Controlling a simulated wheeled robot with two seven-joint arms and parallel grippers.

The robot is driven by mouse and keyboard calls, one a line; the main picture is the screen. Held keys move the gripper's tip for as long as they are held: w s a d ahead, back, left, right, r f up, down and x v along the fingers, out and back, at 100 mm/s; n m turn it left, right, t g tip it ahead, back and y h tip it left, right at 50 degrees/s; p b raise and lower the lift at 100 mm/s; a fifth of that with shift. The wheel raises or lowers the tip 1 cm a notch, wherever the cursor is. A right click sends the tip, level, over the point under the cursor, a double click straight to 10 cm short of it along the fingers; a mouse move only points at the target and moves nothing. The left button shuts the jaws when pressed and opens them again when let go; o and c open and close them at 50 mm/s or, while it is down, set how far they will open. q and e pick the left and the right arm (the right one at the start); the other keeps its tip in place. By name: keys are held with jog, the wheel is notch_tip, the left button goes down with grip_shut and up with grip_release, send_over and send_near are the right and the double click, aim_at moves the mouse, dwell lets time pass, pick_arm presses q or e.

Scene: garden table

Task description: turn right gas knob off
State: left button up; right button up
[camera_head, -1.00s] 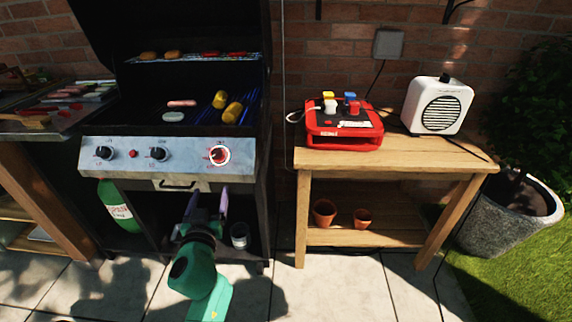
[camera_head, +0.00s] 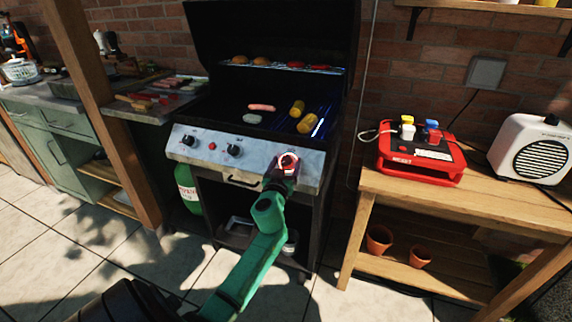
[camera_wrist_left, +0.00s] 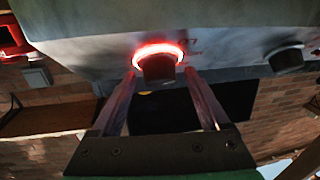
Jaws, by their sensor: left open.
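The right gas knob (camera_head: 287,164) is on the right end of the grill's steel front panel (camera_head: 318,166), ringed by a glowing red light. In the left wrist view the knob (camera_wrist_left: 159,69) is dark, with the red ring behind it. My left gripper (camera_head: 283,172) is at the panel in front of the knob. In the wrist view its two fingers (camera_wrist_left: 161,80) are open, one on each side of the knob; whether they touch it I cannot tell. The gripper partly covers the knob in the head view. My right gripper is not in view.
Two other knobs, the left one (camera_head: 188,140) and the middle one (camera_head: 233,151), sit on the panel with a red button (camera_head: 212,146) between them. Food lies on the grate above. A wooden table (camera_head: 395,193) with a red box (camera_head: 421,160) stands to the right.

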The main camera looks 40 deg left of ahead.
pick_arm(q)
grip_shut()
